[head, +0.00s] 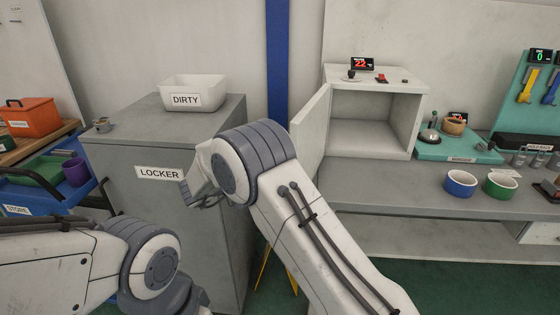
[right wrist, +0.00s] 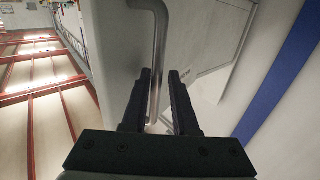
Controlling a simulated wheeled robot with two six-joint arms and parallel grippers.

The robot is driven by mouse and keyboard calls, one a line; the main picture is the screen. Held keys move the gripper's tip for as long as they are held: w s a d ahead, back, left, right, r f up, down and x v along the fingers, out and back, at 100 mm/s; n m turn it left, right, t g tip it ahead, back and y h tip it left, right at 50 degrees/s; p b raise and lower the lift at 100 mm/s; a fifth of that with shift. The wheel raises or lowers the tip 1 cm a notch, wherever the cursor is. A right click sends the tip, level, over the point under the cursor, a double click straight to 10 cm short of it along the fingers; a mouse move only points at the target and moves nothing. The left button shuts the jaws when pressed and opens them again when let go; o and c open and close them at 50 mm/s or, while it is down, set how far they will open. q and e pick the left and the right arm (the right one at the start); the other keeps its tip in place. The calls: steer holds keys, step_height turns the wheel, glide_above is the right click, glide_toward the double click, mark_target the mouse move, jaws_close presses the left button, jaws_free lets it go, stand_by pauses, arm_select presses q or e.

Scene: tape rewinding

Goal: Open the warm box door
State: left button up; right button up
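The warm box (head: 419,88) is a white cabinet on the grey counter, with a red-digit display on top. Its white door (head: 313,132) stands open, swung to the left, and the inside shows empty. My right arm covers part of the door in the head view, and I cannot make out my right gripper there. In the right wrist view my right gripper (right wrist: 161,75) has its two dark fingers on either side of a metal bar handle (right wrist: 158,35). A small gap shows beside the bar. My left arm is at the lower left; its gripper is out of view.
A grey locker (head: 130,150) with a white DIRTY bin (head: 192,84) stands left of the blue post (head: 277,50). A blue bowl (head: 460,184) and a green bowl (head: 501,187) sit on the counter (head: 400,190) at right.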

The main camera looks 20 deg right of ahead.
steer(key=shift+a, duration=0.15)
steer(key=b+v, duration=0.1)
steer(key=v, duration=0.9)
steer(key=shift+a, duration=0.15)
steer(key=shift+s, duration=0.15)
